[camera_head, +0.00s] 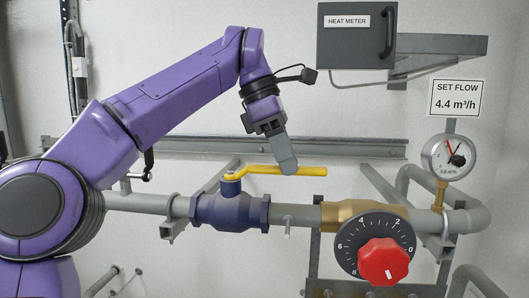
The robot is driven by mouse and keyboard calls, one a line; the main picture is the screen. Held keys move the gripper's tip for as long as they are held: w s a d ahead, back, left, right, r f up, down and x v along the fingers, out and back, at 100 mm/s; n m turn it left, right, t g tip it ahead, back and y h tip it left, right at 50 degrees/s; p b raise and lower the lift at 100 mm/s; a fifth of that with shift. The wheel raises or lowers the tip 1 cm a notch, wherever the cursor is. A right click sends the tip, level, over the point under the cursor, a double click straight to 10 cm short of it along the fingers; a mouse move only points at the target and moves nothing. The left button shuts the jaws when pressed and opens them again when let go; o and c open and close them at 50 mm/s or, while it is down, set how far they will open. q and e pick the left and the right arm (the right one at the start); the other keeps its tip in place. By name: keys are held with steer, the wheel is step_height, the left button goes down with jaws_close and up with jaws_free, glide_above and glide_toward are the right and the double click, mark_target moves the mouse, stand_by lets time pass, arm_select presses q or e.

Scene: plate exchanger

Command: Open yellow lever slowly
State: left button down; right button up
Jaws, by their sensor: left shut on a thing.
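The yellow lever (300,171) sits on top of the blue valve body (228,207) on the grey pipe. It points to the right, roughly along the pipe. The gripper's fingers hide a short stretch of the lever. My right gripper is not in view.
Right of the valve are a brass body (352,210), a black dial with a red knob (383,261), and a round gauge (448,157). A "SET FLOW 4.4 m³/h" sign (457,98) and a grey heat meter box (352,50) hang above.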

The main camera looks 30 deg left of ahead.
mark_target(262, 164)
arm_select(q)
steer(key=shift+a+r, duration=0.1)
steer(key=c, duration=1)
jaws_free()
steer(key=shift+o, duration=0.5)
steer(key=shift+w, duration=0.15)
steer(key=p+v, duration=0.7)
steer(key=v, duration=0.3)
steer(key=shift+a, duration=0.2)
steer(key=shift+r, duration=0.1)
